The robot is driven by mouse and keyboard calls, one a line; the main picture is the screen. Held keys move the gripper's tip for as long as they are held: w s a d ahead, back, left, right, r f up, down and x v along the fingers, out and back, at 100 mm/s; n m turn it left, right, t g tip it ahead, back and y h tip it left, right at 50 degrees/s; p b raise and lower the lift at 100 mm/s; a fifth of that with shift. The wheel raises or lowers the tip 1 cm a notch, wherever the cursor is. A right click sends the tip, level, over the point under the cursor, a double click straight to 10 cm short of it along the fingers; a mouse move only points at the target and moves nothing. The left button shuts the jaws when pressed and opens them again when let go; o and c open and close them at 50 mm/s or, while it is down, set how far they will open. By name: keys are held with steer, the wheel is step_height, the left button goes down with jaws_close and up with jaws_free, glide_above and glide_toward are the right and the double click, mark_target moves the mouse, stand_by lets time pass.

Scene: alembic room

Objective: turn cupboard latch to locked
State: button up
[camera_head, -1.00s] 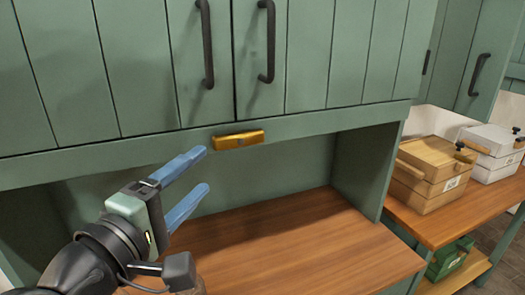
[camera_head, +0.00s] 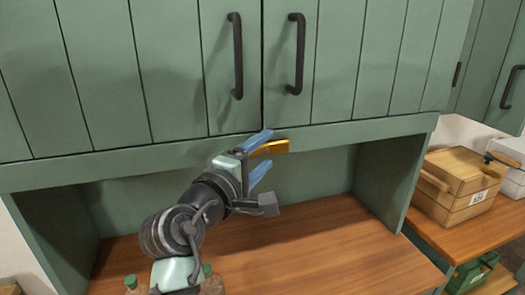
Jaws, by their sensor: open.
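The cupboard latch is a small brass-coloured bar (camera_head: 273,147) on the green rail below the closed cupboard doors (camera_head: 265,70). It lies roughly horizontal, and its left part is hidden behind my gripper. My gripper (camera_head: 264,155) has two blue fingers, apart and empty. The upper finger overlaps the latch in the picture and the lower finger is below it. I cannot tell whether a finger touches the latch.
Two dark handles (camera_head: 297,55) hang on the doors above. The wooden counter (camera_head: 340,235) below is mostly clear. Bottles with green caps (camera_head: 207,271) stand at its front. A wooden box (camera_head: 460,188) sits on the right-hand bench.

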jaws_close()
stand_by(0.3)
steer(key=shift+r, duration=0.1)
